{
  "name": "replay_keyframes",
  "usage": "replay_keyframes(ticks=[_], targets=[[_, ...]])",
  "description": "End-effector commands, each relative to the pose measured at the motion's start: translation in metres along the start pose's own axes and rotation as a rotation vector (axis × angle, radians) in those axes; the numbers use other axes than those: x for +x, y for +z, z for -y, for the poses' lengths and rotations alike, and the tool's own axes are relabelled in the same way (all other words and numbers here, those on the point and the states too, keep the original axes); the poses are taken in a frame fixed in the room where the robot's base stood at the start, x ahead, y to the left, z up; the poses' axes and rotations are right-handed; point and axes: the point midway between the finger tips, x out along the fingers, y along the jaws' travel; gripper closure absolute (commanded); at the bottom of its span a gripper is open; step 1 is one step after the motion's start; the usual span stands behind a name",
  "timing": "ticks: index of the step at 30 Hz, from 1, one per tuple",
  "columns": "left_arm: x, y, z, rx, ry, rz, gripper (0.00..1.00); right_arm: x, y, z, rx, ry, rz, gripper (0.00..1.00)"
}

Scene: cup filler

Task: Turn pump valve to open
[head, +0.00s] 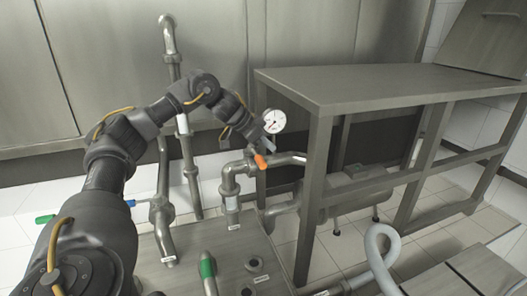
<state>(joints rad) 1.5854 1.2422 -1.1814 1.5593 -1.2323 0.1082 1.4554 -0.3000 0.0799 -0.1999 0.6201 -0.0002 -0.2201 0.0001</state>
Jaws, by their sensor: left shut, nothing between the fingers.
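Several valve handles show, and I cannot tell by label which one is the pump valve. An orange valve handle (260,162) sits on the horizontal pipe left of the metal table. My left gripper (262,141) is shut and empty just above this handle; whether it touches it is unclear. A green handle (207,268) stands on a pipe at the bottom middle. Another green handle (45,219) and a blue handle (130,203) are at the left, partly behind my left arm. My right gripper is out of view.
A round white pressure gauge (273,121) is right beside my left gripper. The metal table (370,86) stands to the right with its legs close to the pipes. A tall vertical pipe (187,150) rises behind. A grey hose (375,250) curves at the lower right.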

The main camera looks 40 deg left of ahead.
Motion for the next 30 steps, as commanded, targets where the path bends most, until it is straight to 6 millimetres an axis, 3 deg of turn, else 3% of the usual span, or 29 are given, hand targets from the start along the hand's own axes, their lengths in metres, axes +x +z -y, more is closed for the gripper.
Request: replay_keyframes(ticks=[5, 15, 30], targets=[[0.035, -0.002, -0.001, 0.001, 0.001, 0.003, 1.0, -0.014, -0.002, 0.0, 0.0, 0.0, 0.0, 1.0], [0.016, 0.029, 0.0, 0.002, 0.0, 0.0, 1.0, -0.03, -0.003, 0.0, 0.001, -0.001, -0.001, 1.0], [0.012, 0.036, 0.001, 0.002, 0.0, -0.001, 1.0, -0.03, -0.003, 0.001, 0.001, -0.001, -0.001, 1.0]])
